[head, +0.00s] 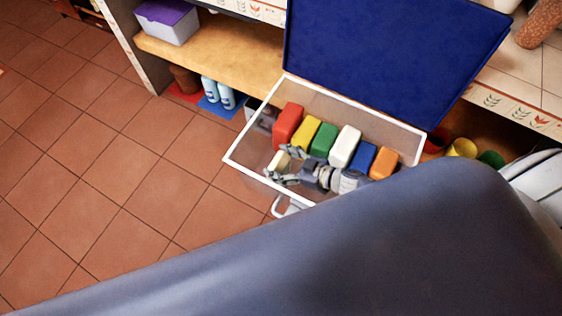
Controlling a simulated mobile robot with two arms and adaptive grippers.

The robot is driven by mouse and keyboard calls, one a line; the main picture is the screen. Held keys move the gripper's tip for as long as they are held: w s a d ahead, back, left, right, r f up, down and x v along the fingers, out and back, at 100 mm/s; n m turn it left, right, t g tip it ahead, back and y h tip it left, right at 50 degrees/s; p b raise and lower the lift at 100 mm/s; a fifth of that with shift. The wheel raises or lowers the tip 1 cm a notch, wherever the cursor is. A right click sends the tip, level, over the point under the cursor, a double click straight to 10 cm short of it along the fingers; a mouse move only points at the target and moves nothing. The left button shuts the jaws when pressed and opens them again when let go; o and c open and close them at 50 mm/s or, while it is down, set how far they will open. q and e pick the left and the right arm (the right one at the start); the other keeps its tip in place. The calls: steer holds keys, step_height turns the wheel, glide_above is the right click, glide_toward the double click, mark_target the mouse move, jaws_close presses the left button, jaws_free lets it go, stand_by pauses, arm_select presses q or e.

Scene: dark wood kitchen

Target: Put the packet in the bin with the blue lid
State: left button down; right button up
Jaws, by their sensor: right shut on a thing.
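The bin with the blue lid is a clear box with a white rim (243,140), and its blue lid (385,55) stands open at the back. My right gripper (279,164) is over the left front part of the bin, at or inside the opening. It is shut on a small cream thing, likely the packet (278,160), mostly between the fingers; its exact height over the bin floor is hard to tell. My left gripper does not show.
Several coloured blocks, among them a red one (287,122) and an orange one (383,163), sit in a row in the bin. Open tiled floor lies left.

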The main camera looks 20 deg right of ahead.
steer(key=shift+f, duration=0.1)
steer(key=o, duration=1.7)
steer(key=shift+f, duration=0.1)
steer(key=shift+s+d+r, duration=0.2)
steer(key=shift+r, duration=0.1)
steer(key=v, duration=0.7)
steer(key=shift+p, duration=0.3)
